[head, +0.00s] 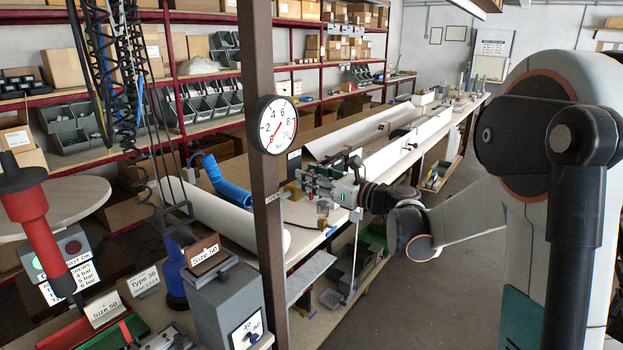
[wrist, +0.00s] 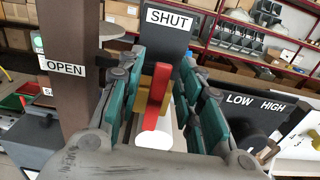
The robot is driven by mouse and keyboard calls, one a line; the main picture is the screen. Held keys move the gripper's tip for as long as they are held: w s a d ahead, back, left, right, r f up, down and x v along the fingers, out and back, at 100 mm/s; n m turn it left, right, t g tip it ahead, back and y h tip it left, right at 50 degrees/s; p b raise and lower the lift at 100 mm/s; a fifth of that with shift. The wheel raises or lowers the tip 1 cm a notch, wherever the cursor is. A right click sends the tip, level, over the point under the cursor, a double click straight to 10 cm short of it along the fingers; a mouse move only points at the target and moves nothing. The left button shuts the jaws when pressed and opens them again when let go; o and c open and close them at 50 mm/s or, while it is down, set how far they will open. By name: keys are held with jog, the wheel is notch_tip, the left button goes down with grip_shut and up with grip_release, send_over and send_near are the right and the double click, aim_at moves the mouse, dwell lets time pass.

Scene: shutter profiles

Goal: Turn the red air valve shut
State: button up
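The red valve lever (wrist: 157,95) is in the middle of the wrist view, in front of a yellow-brass valve body (wrist: 142,104). The lever runs roughly up and down in that picture. The SHUT sign (wrist: 180,19) is above it and the OPEN sign (wrist: 65,67) is to its left. My gripper (wrist: 160,68) is open, with a teal-padded finger on each side of the lever and visible gaps between.
A brown post (head: 265,210) carries a round pressure gauge (head: 277,125) with a red needle. A blue coiled hose (head: 225,182) and a white roll (head: 225,220) lie close by on the bench. In the wrist view a LOW/HIGH panel (wrist: 245,112) stands right of my fingers.

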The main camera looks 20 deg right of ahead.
jog(key=v, duration=1.2)
